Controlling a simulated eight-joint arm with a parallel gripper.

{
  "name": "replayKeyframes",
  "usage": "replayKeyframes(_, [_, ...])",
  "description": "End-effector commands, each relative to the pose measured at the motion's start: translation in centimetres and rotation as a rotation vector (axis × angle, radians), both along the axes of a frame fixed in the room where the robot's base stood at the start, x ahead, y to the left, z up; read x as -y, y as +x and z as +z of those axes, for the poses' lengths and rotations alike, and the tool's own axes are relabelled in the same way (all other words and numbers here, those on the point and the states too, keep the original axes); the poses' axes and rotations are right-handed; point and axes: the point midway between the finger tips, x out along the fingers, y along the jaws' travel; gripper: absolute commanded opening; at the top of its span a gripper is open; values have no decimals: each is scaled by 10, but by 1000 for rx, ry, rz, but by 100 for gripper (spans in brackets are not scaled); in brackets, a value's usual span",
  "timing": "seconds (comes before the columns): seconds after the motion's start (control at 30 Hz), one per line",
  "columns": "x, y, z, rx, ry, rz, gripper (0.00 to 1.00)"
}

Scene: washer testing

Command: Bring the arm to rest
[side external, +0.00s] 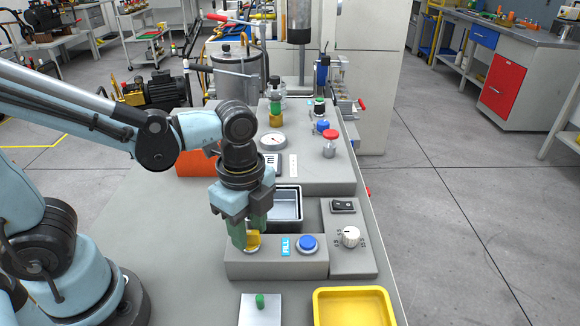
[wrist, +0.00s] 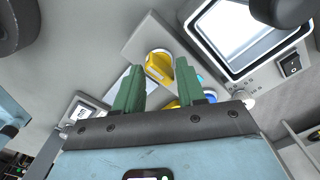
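My gripper (side external: 249,233) points down over the front grey control box (side external: 280,262), its two green fingers apart. The wrist view also shows the fingers (wrist: 158,78) with a clear gap between them. A yellow knob (wrist: 159,66) on a white round base lies just past the fingertips, between them in that view. In the side view the yellow knob (side external: 253,239) is partly hidden by the fingers. I cannot tell whether a finger touches it. Nothing is visibly lifted.
A metal basin (side external: 287,206) stands behind. A yellow tray (side external: 352,294) and a green-pegged plate (side external: 260,314) are in front.

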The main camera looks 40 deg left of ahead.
Motion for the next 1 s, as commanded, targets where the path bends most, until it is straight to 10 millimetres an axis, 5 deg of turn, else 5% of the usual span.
replayKeyframes(0.6, [0, 0, 0, 0, 0, -539, 39])
replayKeyframes(1.0, [0, 0, 0, 0, 0, -658, 39])
